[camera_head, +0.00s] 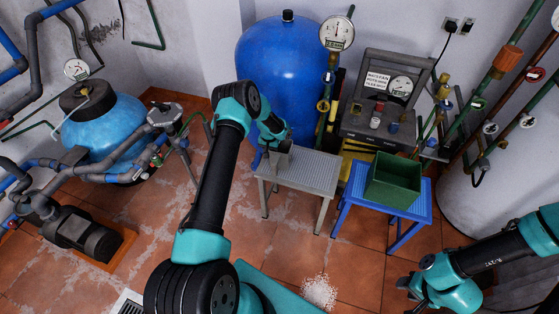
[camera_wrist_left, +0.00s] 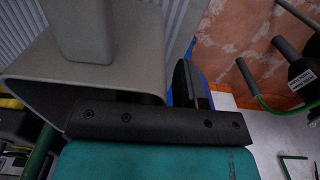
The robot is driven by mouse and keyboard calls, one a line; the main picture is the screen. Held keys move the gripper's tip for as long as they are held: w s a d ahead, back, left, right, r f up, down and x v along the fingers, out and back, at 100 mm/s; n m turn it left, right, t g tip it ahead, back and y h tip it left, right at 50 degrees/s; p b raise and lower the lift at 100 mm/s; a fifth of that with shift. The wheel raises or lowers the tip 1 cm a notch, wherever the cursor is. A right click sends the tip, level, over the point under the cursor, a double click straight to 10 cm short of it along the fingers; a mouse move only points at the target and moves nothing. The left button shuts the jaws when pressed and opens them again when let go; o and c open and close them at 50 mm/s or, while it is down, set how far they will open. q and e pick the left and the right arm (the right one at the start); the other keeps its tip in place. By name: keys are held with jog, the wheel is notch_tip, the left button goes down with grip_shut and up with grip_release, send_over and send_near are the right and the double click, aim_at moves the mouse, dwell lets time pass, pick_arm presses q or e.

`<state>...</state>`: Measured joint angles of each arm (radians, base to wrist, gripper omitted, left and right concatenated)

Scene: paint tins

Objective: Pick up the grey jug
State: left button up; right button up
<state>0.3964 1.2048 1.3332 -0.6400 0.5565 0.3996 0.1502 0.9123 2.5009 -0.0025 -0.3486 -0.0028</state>
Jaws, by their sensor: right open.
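The grey jug (camera_wrist_left: 35,85) fills the upper left of the left wrist view, right against my left gripper (camera_wrist_left: 185,95). Its wide rim and an upright grey part show, and one dark finger stands to its right. The other finger is hidden, so I cannot tell whether the jaws grip the jug. In the head view my left gripper (camera_head: 284,145) is over the back left of the grey slatted table, and the jug (camera_head: 279,158) is mostly hidden there. My right gripper (camera_head: 408,292) is open at the lower right, far from the jug.
The grey table (camera_head: 312,172) stands beside a blue table (camera_head: 422,208) that holds a green bin (camera_head: 394,178). A blue tank (camera_head: 280,65) and a gauge panel (camera_head: 378,125) stand behind. White grains (camera_head: 318,292) lie on the tiled floor.

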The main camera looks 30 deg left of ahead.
pick_arm(q)
grip_shut()
dwell(0.3)
dwell(0.4)
